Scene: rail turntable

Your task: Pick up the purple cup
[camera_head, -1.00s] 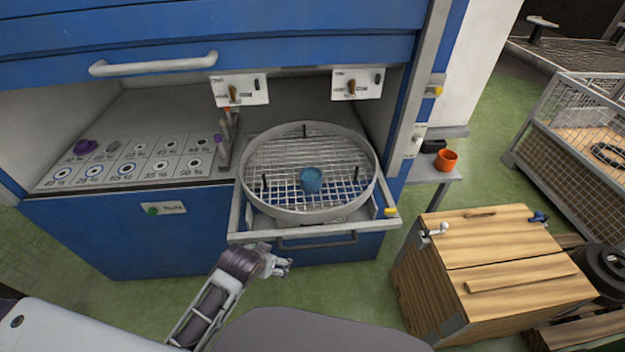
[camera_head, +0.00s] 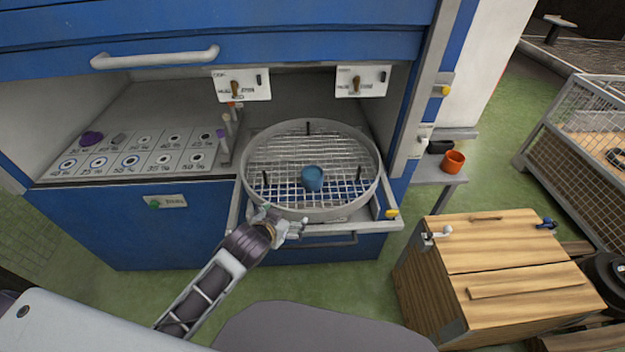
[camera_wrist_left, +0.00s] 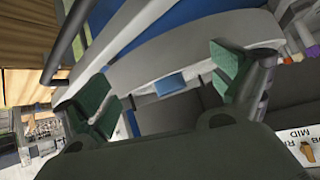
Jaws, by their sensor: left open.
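A small purple object (camera_head: 91,138) sits at the far left back of the grid of marked spots; it is too small to tell if it is a cup. A blue cup (camera_head: 312,179) stands on the wire mesh of the round turntable (camera_head: 345,205). My left gripper (camera_head: 284,225) is at the front rim of the turntable, nearer to me than the blue cup and well right of the purple object. In the left wrist view its green-padded fingers (camera_wrist_left: 160,88) are spread apart with nothing between them. My right gripper is not in view.
Black posts stand up inside the turntable rim. A blue cabinet (camera_head: 110,235) holds the marked grid (camera_head: 150,178). An orange cup (camera_head: 453,161) is on a grey side shelf (camera_head: 440,178). A wooden box (camera_head: 500,255) stands at the right.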

